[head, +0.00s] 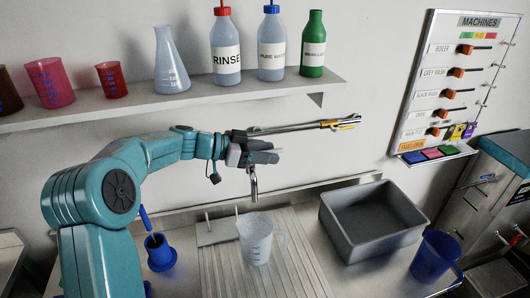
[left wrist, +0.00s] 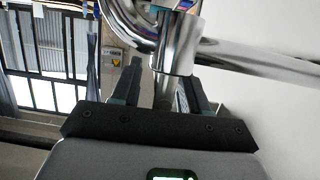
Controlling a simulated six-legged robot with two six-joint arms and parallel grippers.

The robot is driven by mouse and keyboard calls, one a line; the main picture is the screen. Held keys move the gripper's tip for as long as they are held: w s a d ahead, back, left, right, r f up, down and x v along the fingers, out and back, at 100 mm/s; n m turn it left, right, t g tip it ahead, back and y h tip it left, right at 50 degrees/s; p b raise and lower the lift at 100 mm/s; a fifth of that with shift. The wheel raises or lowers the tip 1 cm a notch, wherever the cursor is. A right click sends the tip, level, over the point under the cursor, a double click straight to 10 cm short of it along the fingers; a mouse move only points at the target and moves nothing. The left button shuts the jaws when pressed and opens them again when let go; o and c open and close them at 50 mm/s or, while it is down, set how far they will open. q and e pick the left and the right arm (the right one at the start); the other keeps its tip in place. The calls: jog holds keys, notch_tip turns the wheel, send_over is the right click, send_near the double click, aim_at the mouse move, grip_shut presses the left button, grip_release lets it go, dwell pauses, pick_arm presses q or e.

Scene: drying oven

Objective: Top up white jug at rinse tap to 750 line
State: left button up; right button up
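The white jug (head: 257,240), pale with a spout, handle and small blue markings, stands upright on the ribbed drainer. Its liquid level and 750 line are too small to read. The chrome tap (head: 290,128) runs along the wall, with a yellow part at its right end and a spout (head: 253,187) hanging down above the jug. My left gripper (head: 265,157) is at the tap, above the jug. In the left wrist view, its dark fingers (left wrist: 158,88) stand apart, with the chrome tap (left wrist: 172,55) just beyond and between them. Contact is unclear. My right gripper is out of view.
A grey basin (head: 372,250) and a blue cup (head: 434,256) stand to the right of the jug. A blue holder (head: 160,253) is to the left. A wall shelf (head: 200,99) carries beakers, a flask and bottles. A machines panel (head: 450,80) hangs at right.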

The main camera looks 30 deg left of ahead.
pick_arm(q)
jog(key=b+v, duration=0.1)
jog(key=v, duration=1.1)
jog(key=shift+s, duration=0.1)
